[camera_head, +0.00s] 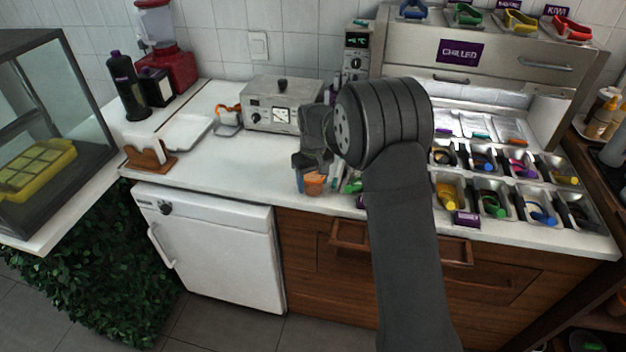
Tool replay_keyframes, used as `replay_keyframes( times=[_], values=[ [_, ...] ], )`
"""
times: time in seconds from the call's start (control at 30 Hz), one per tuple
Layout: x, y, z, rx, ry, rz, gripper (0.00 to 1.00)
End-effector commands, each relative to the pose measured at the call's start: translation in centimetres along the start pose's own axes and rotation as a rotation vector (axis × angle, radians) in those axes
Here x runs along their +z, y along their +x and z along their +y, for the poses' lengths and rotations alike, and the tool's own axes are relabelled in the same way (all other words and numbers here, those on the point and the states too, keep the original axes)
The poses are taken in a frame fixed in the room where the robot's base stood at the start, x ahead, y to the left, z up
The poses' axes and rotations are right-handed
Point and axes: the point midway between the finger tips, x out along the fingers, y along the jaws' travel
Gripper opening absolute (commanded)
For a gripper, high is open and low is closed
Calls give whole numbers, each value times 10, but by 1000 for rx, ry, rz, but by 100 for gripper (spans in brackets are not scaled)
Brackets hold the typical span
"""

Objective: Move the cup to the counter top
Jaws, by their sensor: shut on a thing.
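My gripper (312,163) is low over the front edge of the white counter top (228,168), near the middle of the view. It points down and is shut on the cup (314,184), a small cup with orange in it. My gripper hides the upper part of the cup. I cannot tell whether the cup's base touches the counter or is slightly above it.
A metal appliance with a dial (285,104) stands behind my gripper. A white tray (186,131) and a wooden napkin holder (150,156) are on the left. Topping bins (490,203) with coloured utensils fill the right. The counter between tray and gripper is clear.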

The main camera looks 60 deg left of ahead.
Motion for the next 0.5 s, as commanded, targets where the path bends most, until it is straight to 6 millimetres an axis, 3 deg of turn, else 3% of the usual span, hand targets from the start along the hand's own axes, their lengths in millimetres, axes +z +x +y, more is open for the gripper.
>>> replay_keyframes(
  times=[0.17, 0.2, 0.3, 0.5],
  values=[
    [0, 0, 0, 0, 0, 0, 41],
    [0, 0, 0, 0, 0, 0, 70],
    [0, 0, 0, 0, 0, 0, 88],
    [0, 0, 0, 0, 0, 0, 88]
  ],
)
